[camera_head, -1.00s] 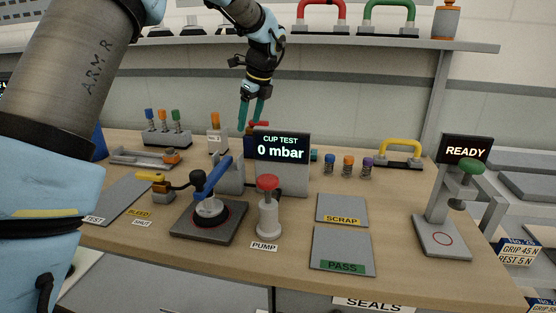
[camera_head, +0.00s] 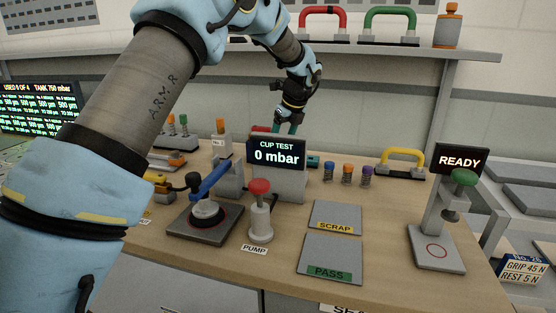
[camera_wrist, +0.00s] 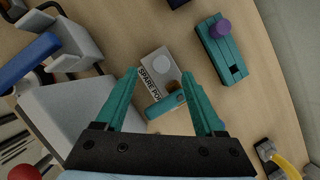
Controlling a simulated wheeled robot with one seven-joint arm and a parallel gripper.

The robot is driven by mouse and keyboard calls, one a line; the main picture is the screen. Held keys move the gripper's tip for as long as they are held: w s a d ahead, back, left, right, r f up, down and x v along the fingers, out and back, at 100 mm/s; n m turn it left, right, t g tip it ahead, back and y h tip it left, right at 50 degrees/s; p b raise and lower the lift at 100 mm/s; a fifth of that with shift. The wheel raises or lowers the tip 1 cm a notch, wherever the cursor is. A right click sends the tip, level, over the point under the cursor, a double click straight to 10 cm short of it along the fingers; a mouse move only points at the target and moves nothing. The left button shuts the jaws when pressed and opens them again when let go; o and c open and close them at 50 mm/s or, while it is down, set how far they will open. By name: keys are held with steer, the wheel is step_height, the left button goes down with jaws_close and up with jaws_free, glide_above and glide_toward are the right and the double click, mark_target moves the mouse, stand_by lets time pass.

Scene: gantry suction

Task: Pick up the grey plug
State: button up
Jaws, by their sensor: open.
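In the wrist view a pale block (camera_wrist: 155,72) lettered "SPARE PO…" lies on the bench. A flat, round, light grey piece (camera_wrist: 160,62) sits on it; it may be the grey plug, but I cannot be sure. Beside it is a brownish round spot, and a small teal bar (camera_wrist: 166,104) lies nearer my fingers. My gripper (camera_wrist: 168,72) is open, its two teal fingers spread either side of the bar, with nothing visibly gripped. In the head view my gripper (camera_head: 287,127) points down behind the CUP TEST display (camera_head: 276,152), which hides the spare block.
A teal block with a purple knob (camera_wrist: 222,50) lies right of the spare block in the wrist view. In the head view, several small coloured cups (camera_head: 347,172) and a yellow handle (camera_head: 402,161) stand to the right. The pump (camera_head: 260,212) stands in front. The shelf (camera_head: 400,48) runs behind.

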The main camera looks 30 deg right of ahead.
steer(key=shift+p+x, duration=1)
steer(key=shift+x, duration=1.65)
steer(key=shift+s+d, duration=0.1)
jaws_close()
